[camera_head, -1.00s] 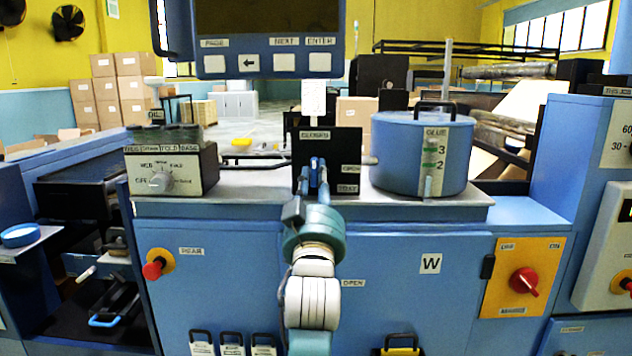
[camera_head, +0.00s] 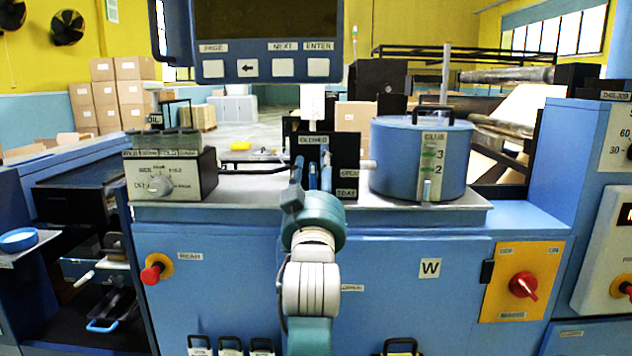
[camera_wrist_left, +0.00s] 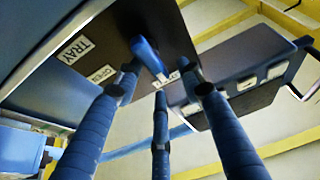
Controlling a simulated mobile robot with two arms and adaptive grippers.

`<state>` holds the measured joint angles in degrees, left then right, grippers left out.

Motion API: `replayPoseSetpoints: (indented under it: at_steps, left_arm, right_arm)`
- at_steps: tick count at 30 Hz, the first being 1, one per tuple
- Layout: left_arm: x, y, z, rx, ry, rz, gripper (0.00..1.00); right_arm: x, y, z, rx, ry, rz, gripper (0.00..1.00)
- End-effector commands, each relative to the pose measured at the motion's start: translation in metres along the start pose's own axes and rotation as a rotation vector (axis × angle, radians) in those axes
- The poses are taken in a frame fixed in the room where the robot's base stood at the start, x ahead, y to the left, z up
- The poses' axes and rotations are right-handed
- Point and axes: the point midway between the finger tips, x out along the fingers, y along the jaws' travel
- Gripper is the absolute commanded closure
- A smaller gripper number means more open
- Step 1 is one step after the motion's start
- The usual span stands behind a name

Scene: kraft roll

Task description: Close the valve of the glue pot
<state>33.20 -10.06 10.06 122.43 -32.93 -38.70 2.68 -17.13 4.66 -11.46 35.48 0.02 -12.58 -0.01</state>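The glue pot (camera_head: 418,160) is a blue drum with a black handle, standing on the right of the machine top. Left of it is the black valve plate (camera_head: 346,153), marked CLOSED at the top, OPEN and TRAY at the right. The blue valve lever (camera_head: 312,174) is partly hidden by my left gripper (camera_head: 312,178). In the left wrist view the lever (camera_wrist_left: 148,56) appears to point toward the CLOSED label. My left gripper's fingers (camera_wrist_left: 162,85) are spread, with the lever between or just beyond their tips; contact is unclear. My right gripper is not in view.
A control box with a knob (camera_head: 170,178) stands left of the valve plate. A display panel (camera_head: 265,40) hangs above. The cabinet front has a red button (camera_head: 151,273) and a red rotary switch (camera_head: 524,284).

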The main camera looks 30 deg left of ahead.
Motion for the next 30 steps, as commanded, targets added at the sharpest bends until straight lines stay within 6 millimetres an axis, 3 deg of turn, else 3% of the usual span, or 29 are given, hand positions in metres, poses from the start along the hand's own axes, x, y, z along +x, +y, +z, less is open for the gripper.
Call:
replayPoseSetpoints:
  at_steps: [1,6,11,30]
  left_arm:
    - [0.005,0.000,-0.013,-0.004,0.006,-0.001,0.61]
    - [0.017,0.001,-0.042,-0.002,0.004,0.000,0.61]
    - [0.024,0.002,-0.058,-0.001,0.000,0.001,0.61]
    - [0.026,0.002,-0.062,0.000,-0.002,0.001,0.61]
  right_arm:
    - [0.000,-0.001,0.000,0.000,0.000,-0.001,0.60]
    - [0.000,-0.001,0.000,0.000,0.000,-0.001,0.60]
    - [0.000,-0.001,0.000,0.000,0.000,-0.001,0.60]
    - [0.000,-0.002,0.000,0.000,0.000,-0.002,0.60]
